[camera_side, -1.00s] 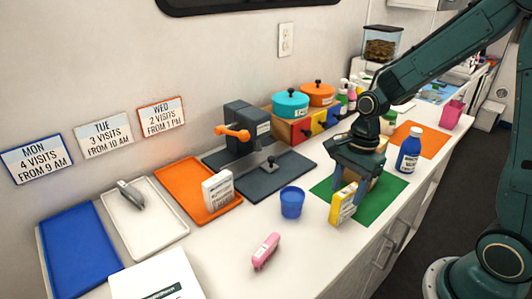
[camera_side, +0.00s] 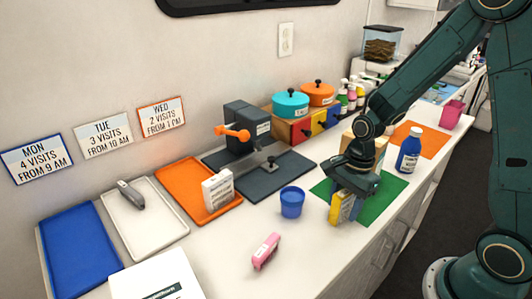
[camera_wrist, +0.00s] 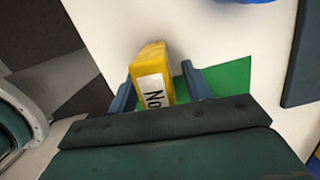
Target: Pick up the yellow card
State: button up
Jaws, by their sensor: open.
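The yellow card (camera_side: 336,209) looks like a thick, upright yellow block with a white label. It stands at the front left edge of the green mat (camera_side: 377,206) in the side view, partly hidden by my gripper. My gripper (camera_side: 346,203) is low over it and open. In the wrist view, the yellow block (camera_wrist: 152,66) stands between the two fingers of my gripper (camera_wrist: 158,88). It is close to the left finger, with a wider gap and green mat showing on the right.
A blue cup (camera_side: 292,202) stands just left of the gripper. A blue bottle (camera_side: 409,150) stands to the right, and a pale box (camera_side: 351,139) is behind the gripper. A pink item (camera_side: 265,251) lies front left. The counter edge is close in front.

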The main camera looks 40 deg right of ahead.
jog(key=c, duration=1.1)
jog(key=shift+o, duration=0.2)
jog(key=shift+r, duration=0.25)
notch_tip(320, 180, up, 20)
jog(key=shift+f, duration=0.2)
